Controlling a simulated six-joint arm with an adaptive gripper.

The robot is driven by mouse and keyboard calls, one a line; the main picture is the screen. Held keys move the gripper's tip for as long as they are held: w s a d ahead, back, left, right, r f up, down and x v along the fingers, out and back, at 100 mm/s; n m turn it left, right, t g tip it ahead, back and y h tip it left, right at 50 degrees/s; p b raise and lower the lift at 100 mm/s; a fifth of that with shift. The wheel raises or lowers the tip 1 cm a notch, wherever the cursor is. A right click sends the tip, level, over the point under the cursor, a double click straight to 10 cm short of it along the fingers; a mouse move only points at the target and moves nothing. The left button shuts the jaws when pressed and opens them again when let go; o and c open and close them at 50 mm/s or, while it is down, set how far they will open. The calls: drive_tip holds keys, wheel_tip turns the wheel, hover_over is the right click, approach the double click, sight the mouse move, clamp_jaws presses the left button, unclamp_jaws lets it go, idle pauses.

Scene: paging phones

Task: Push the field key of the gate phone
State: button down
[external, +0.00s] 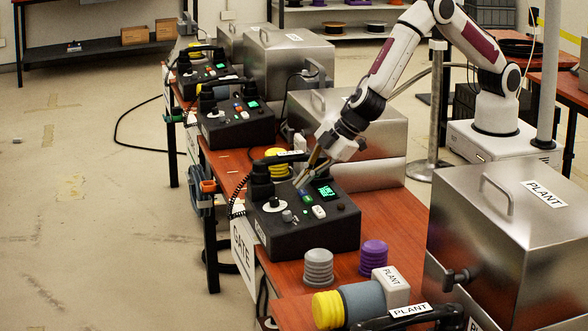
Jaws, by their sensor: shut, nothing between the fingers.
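The gate phone (302,238) is a dark box on the bench, with a GATE sign (243,252) on the bench side by it. Key labels are too small to read, so I cannot tell which is the field key. My gripper (299,185) is shut and empty, pointing down at the face just behind the blue key. I cannot tell whether its tips touch anything.
Two similar phones (236,128) (203,81) stand farther along the bench. Steel boxes (527,245) line its right side. Grey (318,267) and purple (373,258) ribbed pieces stand in front of the gate phone.

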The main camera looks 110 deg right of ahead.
sight(300, 193)
drive_tip(key=shift+f, duration=0.45)
drive_tip(key=shift+r, duration=0.15)
idle(0.4)
drive_tip(key=shift+r, duration=0.4)
drive_tip(key=shift+w+r, duration=0.25)
drive_tip(key=shift+r, duration=1.2)
drive_tip(key=shift+w+r, duration=0.2)
drive_tip(key=shift+r, duration=1.25)
